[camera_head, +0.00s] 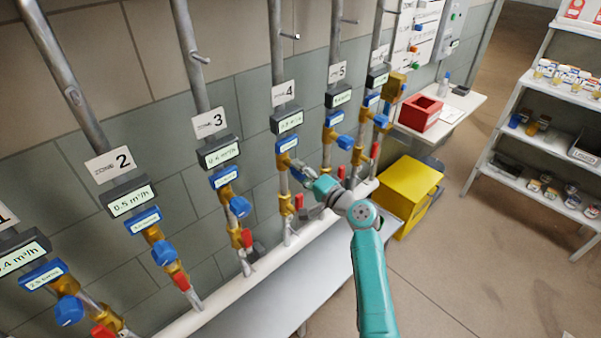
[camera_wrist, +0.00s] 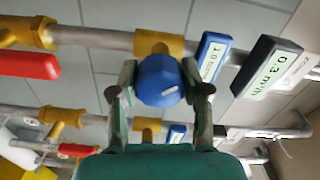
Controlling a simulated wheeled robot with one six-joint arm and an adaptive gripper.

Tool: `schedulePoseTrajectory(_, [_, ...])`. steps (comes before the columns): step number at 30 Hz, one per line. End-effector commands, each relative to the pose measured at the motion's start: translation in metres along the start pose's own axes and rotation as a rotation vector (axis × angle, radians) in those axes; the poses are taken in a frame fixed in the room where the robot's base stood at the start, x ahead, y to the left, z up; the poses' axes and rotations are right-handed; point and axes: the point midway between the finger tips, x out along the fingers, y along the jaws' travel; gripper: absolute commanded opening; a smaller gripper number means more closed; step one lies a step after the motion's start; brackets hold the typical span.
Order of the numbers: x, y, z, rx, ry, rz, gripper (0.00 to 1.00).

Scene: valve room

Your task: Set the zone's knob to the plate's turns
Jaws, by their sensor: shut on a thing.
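My gripper (camera_head: 300,168) reaches the zone 4 pipe in the head view. In the wrist view my gripper (camera_wrist: 160,88) is shut on a round blue knob (camera_wrist: 158,78), one finger on each side. A white mark shows on the knob's face. The knob stands on a brass fitting (camera_wrist: 158,43) of the pipe. Beside it are a blue-framed plate (camera_wrist: 209,57), which seems to read 1.0, and a black display (camera_wrist: 266,68) reading about 0.3 m³/h. In the head view the zone 4 sign (camera_head: 289,92) hangs above its display (camera_head: 287,120); my gripper hides the knob there.
Similar pipes stand on both sides, with blue knobs at zone 3 (camera_head: 240,207), zone 2 (camera_head: 164,252) and zone 5 (camera_head: 345,142). A red lever (camera_wrist: 28,64) is on the held knob's pipe. A yellow box (camera_head: 410,187) and shelves (camera_head: 560,145) stand right; floor between is clear.

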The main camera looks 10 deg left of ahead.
Motion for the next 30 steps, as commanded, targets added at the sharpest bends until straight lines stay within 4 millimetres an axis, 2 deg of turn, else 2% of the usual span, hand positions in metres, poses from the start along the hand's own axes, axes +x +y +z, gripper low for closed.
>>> schedulePoseTrajectory(13, [-0.0005,0.0008,-0.0010,0.010,0.002,0.001,0.12])
schedulePoseTrajectory(14, [-0.0005,0.0009,-0.0010,0.010,0.002,0.001,0.49])
schedulePoseTrajectory(15, [-0.0005,0.0009,-0.0010,0.010,0.002,0.001,0.59])
schedulePoseTrajectory(17, [-0.0005,0.0008,-0.0009,0.010,0.002,0.001,0.72])
schedulePoseTrajectory(26, [-0.0006,0.0004,-0.0004,0.009,0.001,0.001,0.72])
schedulePoseTrajectory(30, [-0.0091,0.0011,-0.0009,0.009,0.003,0.001,0.72])
